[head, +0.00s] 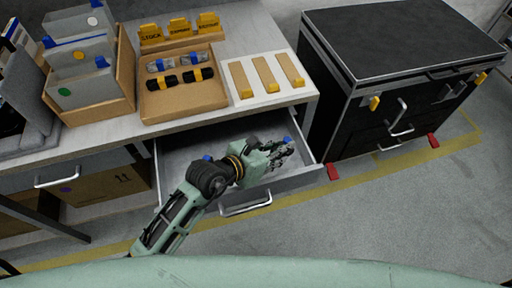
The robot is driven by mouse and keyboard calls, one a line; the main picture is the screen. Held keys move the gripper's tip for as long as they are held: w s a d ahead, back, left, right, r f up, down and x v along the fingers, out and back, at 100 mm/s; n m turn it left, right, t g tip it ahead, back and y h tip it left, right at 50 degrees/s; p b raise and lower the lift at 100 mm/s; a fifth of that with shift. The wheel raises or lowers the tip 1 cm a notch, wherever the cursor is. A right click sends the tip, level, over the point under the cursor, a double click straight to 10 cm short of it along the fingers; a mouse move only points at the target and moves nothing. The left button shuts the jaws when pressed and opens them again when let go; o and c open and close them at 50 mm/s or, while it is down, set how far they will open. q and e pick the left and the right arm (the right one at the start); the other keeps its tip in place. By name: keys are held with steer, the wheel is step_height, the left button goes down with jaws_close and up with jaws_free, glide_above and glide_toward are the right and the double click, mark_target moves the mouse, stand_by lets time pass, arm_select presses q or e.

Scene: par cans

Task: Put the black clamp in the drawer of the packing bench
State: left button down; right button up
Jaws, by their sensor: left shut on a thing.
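The packing bench drawer (302,181) is pulled open below the bench top. My left gripper (284,149) is over the drawer's right part, with its fingers shut on a dark thing, taken as the black clamp. The fingers hide most of it, so its shape is hard to make out. I cannot tell whether it touches the drawer floor. Small blue spots show beside my wrist and near the fingertips. My right gripper is not in view.
On the packing bench (240,35) stand a cardboard tray (184,103) with several dark and grey pieces, a board with wooden strips (266,75), yellow label blocks (179,28) and a file box (127,75). A black case (340,115) stands right of the drawer.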

arm_select(q)
steer(key=w+a+f, duration=0.2)
steer(key=w, duration=0.1)
steer(key=w+a+f+b, duration=0.1)
steer(key=w+f, duration=0.1)
steer(key=shift+w+a, duration=0.15)
steer(key=shift+a, duration=0.15)
steer(key=shift+f+b, duration=0.45)
steer(key=shift+f, duration=1.45)
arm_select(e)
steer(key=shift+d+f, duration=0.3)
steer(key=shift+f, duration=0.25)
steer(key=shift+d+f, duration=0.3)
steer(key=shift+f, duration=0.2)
arm_select(q)
steer(key=shift+f, duration=0.15)
steer(key=c, duration=1.5)
jaws_free()
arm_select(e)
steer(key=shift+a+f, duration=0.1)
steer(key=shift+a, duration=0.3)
